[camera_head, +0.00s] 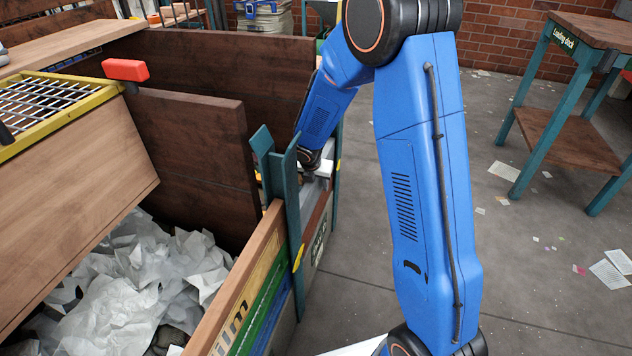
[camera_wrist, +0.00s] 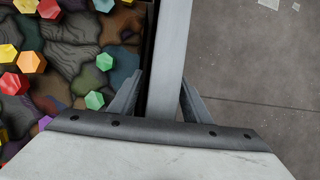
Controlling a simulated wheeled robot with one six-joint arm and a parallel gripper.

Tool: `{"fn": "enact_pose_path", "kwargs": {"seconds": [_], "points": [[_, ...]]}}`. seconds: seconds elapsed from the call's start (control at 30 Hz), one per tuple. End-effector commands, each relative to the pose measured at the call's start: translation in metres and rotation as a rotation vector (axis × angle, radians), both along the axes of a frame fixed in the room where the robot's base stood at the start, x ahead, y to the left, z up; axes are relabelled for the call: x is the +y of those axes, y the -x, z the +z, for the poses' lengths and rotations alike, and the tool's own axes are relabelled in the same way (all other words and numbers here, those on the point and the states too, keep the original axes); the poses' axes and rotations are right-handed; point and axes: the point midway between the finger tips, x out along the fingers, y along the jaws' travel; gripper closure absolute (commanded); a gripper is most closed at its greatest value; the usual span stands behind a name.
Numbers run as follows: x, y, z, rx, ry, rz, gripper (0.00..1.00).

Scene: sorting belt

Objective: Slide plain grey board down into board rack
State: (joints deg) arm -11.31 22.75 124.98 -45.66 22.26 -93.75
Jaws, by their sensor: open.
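The plain grey board shows in the wrist view as a long pale grey edge (camera_wrist: 170,55) running from the top of the picture down between my fingers. My gripper (camera_wrist: 158,100) is open, one finger on each side of that edge. Gaps show on both sides, wider on the right. In the head view my gripper is mostly hidden behind my blue arm and a teal post, at the side of the wooden bin. The board rack appears to be the teal slotted posts (camera_head: 292,215) there. How deep the grey board sits in it cannot be told.
A wooden bin holds crumpled white paper (camera_head: 150,280), with a dark brown divider (camera_head: 200,150). Colored hexagonal pieces (camera_wrist: 30,62) lie left of the board in the wrist view. Open floor with paper scraps lies right. A loading dock table (camera_head: 575,150) stands at the far right.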

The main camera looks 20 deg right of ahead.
Motion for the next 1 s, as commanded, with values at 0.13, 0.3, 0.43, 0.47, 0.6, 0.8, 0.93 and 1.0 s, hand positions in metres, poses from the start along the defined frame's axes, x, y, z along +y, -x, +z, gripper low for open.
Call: {"fn": "enact_pose_path", "kwargs": {"seconds": [0.13, 0.3, 0.43, 0.47, 0.6, 0.8, 0.93, 1.0], "points": [[-0.0001, -0.0002, -0.0002, 0.000, 0.000, 0.000, 0.56], [-0.0001, -0.0001, -0.0001, 0.000, 0.000, 0.000, 0.75], [-0.0001, -0.0001, -0.0001, 0.000, 0.000, 0.000, 1.00], [-0.0001, -0.0001, -0.0001, 0.000, 0.000, 0.000, 1.00], [0.0000, -0.0002, -0.0001, 0.000, 0.000, 0.000, 0.95], [0.0000, -0.0002, -0.0001, 0.000, 0.000, 0.000, 1.00], [0.0000, -0.0001, 0.0000, 0.000, 0.000, 0.000, 1.00], [0.0000, -0.0001, 0.0000, 0.000, 0.000, 0.000, 1.00]]}}
